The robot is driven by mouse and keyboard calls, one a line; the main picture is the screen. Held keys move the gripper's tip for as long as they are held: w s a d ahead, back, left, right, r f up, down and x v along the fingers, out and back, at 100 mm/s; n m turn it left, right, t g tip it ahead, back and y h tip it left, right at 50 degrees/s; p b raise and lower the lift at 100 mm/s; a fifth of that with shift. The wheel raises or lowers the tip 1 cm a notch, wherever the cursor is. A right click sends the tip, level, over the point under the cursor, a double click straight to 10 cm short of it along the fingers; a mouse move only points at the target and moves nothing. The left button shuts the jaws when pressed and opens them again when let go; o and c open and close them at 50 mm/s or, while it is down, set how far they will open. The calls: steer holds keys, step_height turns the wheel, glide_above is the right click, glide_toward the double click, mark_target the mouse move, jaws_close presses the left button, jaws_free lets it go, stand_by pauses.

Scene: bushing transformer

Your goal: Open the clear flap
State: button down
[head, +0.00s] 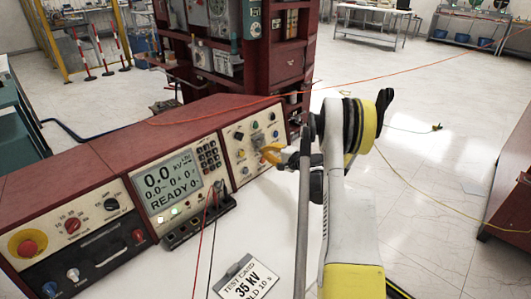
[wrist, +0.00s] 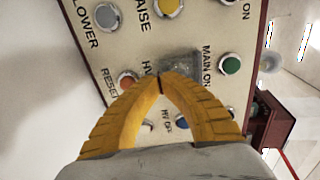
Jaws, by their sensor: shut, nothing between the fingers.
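The clear flap (wrist: 181,64) is a small, see-through grey cover on the light button panel, beside the HV lettering. It appears down over its spot, though its exact angle is hard to tell. In the head view the flap (head: 257,140) is a small greyish square on the right-hand panel of the console. My gripper (wrist: 160,80) has yellow ridged fingers with their tips together and nothing between them. The tips overlap the flap's lower left edge in the wrist view; I cannot tell whether they touch it. In the head view my gripper (head: 266,152) is just in front of the panel.
Around the flap are a green button (wrist: 231,65), an orange-red button (wrist: 127,80), a blue button (wrist: 183,121) and a yellow button (wrist: 170,6). The console's display (head: 172,182) is to the left.

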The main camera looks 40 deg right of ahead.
steer(key=shift+s+r+g, duration=0.1)
steer(key=shift+r+g, duration=0.05)
steer(key=shift+g, duration=0.15)
step_height(320, 180, up, 8)
steer(key=s+g+h+p, duration=0.1)
steer(key=g+p, duration=1)
steer(key=g, duration=0.5)
steer(key=shift+s+p, duration=0.3)
steer(key=shift+s, duration=0.05)
